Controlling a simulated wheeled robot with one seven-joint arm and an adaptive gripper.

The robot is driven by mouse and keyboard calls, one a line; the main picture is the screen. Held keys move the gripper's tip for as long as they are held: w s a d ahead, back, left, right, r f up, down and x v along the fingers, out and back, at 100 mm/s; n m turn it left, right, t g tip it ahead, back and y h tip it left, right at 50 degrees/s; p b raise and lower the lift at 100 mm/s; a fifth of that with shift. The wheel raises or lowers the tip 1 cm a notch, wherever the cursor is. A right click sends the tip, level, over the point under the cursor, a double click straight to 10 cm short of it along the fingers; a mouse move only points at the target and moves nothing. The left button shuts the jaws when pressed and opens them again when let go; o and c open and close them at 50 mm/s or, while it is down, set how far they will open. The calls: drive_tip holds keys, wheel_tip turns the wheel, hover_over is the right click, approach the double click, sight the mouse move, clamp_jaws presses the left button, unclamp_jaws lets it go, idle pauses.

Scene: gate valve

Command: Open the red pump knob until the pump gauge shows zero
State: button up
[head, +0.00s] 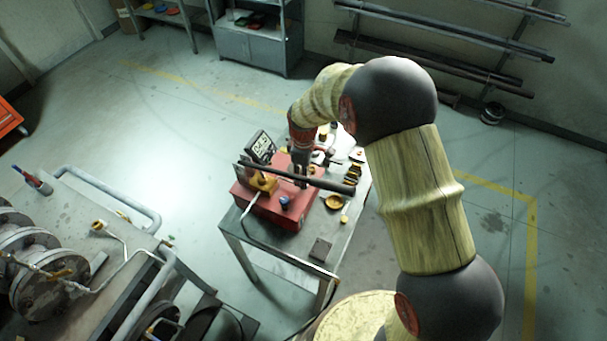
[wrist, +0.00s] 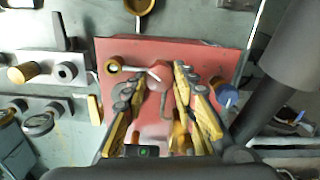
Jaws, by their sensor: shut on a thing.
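The red pump (head: 290,218) sits on a metal table, and its red body (wrist: 215,58) fills the middle of the wrist view. My gripper (head: 301,180) reaches down to the pump from above. In the wrist view my gripper (wrist: 157,80) has its yellow-padded fingers closed around a small red knob (wrist: 157,88), which they largely hide. A metal rod end shows between the fingertips. The dark gauge display (head: 262,147) stands at the pump's back left; its digits are too small to read surely. A blue knob (head: 284,202) is on the pump's front, clear of my fingers.
A long black bar (head: 325,184) crosses over the pump close to my gripper. The table (head: 240,228) also holds a brass dish (head: 334,202) and several small fittings at right. A pipe bench (head: 110,262) stands at left. Open floor lies behind.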

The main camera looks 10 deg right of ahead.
drive_tip(key=n, duration=0.3)
drive_tip(key=shift+n, duration=0.3)
drive_tip(key=shift+n+p, duration=0.45)
drive_tip(key=shift+n, duration=1.45)
drive_tip(key=o, duration=1.2)
drive_tip(key=shift+c, duration=0.2)
wheel_tip(320, 180, up, 12)
